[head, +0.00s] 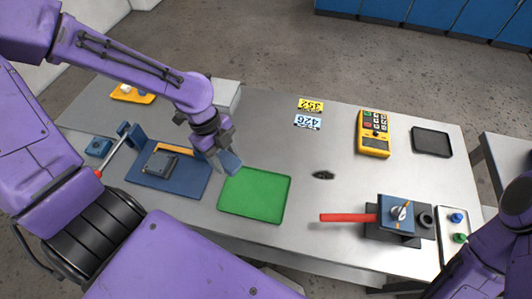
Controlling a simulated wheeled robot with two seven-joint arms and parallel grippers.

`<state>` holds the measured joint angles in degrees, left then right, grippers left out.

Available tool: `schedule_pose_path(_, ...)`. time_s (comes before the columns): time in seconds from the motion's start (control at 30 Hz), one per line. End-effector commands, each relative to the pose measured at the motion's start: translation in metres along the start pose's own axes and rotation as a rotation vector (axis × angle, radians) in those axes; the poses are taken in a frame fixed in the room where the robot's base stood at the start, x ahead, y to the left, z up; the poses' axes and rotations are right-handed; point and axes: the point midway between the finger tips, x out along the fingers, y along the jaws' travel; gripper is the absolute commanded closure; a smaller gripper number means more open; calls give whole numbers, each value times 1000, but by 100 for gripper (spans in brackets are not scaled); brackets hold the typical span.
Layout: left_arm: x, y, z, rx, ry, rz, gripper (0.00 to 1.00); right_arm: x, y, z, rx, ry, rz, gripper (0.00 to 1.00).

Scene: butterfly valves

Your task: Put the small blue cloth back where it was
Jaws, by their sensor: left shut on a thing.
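My left gripper (215,153) is shut on the small blue cloth (231,162), a greyish-blue piece at its fingertips. The cloth hangs over the far left corner of the green tray (262,194); whether it touches the tray I cannot tell. The tray looks empty. My right arm shows at the lower right edge, but its gripper is out of view.
A blue fixture (184,183) stands left of the tray. A valve with a red handle (347,217) is at right, beside a panel with buttons (453,218). A yellow keypad device (374,145), black tray (432,141) and dark spot (324,175) lie beyond. The table centre is mostly clear.

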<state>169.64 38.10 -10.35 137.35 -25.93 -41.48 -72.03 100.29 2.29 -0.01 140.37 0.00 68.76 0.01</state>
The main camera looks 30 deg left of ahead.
Motion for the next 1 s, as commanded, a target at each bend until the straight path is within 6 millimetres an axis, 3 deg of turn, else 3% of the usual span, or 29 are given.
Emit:
schedule_pose_path(0.17, 23, -19, 3, 18, -1, 0, 77, 38, -3, 16, 0, -1, 0, 57)
schedule_pose_path(0.37, 35, -44, 2, 19, -3, 0, 77, 78, -7, 32, 0, -1, 0, 57)
schedule_pose_path(0.57, 41, -83, -3, 14, -3, 8, 77, 66, -6, 27, 0, 0, 0, 57)
schedule_pose_path(0.8, 80, -117, 2, 11, -2, 6, 77, 63, -6, 26, 0, -1, 0, 57)
schedule_pose_path(1.0, 98, -133, 4, 12, -1, 3, 77, 61, -6, 25, 0, -1, 0, 57)
